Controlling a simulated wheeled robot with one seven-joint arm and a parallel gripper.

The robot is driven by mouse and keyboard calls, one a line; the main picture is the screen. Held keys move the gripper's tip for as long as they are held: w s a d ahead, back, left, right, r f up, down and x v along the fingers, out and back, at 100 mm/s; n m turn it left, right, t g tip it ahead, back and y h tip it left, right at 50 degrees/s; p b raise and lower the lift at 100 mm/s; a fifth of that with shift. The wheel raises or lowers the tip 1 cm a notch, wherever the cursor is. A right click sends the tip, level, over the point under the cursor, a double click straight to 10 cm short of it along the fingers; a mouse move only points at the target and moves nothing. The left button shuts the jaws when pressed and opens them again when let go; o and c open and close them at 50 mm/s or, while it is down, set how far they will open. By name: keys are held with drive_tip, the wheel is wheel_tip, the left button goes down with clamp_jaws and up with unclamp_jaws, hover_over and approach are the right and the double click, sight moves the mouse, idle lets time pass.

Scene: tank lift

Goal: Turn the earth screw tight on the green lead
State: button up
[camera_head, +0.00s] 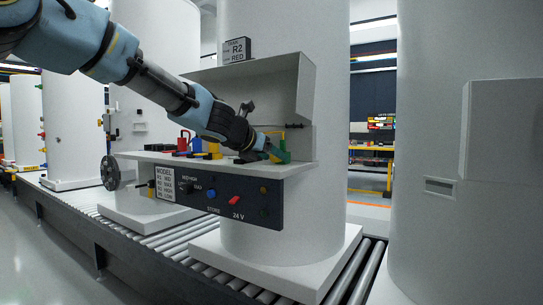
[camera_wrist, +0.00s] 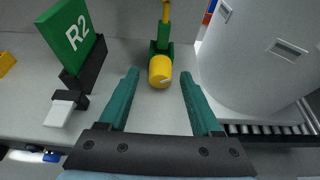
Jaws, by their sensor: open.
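A yellow round knob (camera_wrist: 160,70), apparently the earth screw, sits at the front of a small green block (camera_wrist: 161,48) in the wrist view. A thin yellow piece (camera_wrist: 165,12) rises from the block; whether it is the green lead I cannot tell. My gripper (camera_wrist: 160,80) is open, with one teal finger on each side of the knob and a clear gap to both. In the head view my gripper (camera_head: 275,150) is low over the right part of the shelf and hides most of the knob and block.
The shelf (camera_head: 140,156) carries a control panel (camera_head: 222,198) on its front and has a grey hood behind. A green R2 plate (camera_wrist: 75,38) in a dark stand and a white-levered black piece (camera_wrist: 63,108) stand left of my fingers. A white tank (camera_wrist: 255,50) rises at right.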

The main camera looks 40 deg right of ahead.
clamp_jaws()
idle(0.5)
